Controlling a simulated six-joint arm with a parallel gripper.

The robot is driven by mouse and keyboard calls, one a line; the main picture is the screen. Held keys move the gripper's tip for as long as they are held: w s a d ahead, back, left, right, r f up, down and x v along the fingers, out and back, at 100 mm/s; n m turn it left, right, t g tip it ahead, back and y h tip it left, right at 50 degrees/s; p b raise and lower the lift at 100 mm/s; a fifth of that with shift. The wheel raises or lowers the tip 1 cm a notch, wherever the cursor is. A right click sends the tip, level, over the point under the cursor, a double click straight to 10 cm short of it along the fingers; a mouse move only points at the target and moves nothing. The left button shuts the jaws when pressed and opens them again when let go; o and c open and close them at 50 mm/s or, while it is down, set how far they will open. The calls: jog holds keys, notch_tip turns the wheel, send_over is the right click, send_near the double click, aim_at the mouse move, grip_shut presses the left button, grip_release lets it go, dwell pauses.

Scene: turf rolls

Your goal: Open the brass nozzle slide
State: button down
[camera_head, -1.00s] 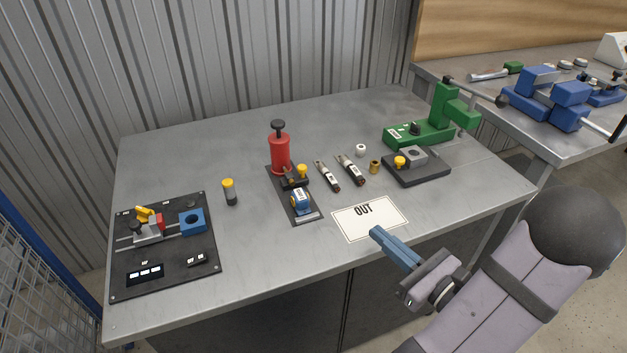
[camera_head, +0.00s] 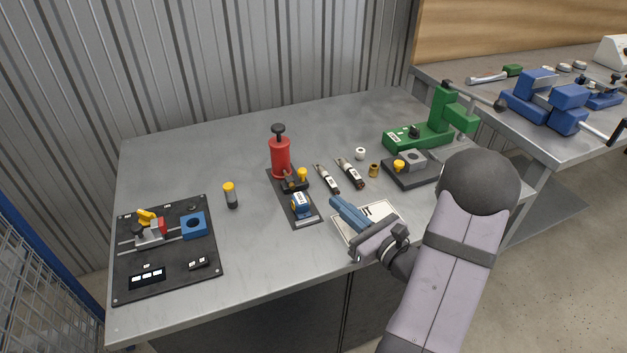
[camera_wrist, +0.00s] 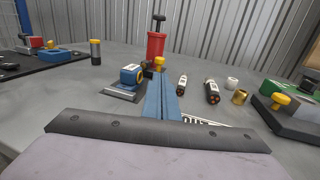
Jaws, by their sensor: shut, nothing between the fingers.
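A red cylinder (camera_head: 279,154) with a black knob on top stands on a narrow dark plate (camera_head: 309,220). A small brass-brown nozzle part (camera_head: 290,184) sits at its foot, with a yellow knob (camera_head: 302,174) beside it. Whether the slide there is open I cannot tell. A blue block with a white label (camera_head: 301,206) sits on the same plate, in front. My gripper (camera_head: 335,203) is shut and empty, above the table to the right of the blue block. In the wrist view its blue fingers (camera_wrist: 160,84) are together and partly hide the nozzle area.
Two dark cylinders (camera_head: 349,172), a brass cup (camera_head: 374,170) and a white ring (camera_head: 360,153) lie right of the plate. The OUT card (camera_head: 391,213) is partly under my gripper. A black board (camera_head: 130,271) is at left, a green press (camera_head: 441,117) at right.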

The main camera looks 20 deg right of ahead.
aim_at(306, 174)
jog(key=p+x, duration=0.1)
jog(key=x, duration=0.9)
jog(key=shift+a+p, duration=0.1)
jog(key=shift+p, duration=0.2)
jog(key=shift+w, duration=0.35)
jog(key=shift+w+a+f+b, duration=0.1)
jog(key=shift+w+a+b, duration=0.05)
jog(key=shift+w+b, duration=0.45)
jog(key=shift+w, duration=0.1)
jog(key=shift+r, duration=0.2)
jog(key=b+v, duration=0.2)
jog(key=v, duration=2.2)
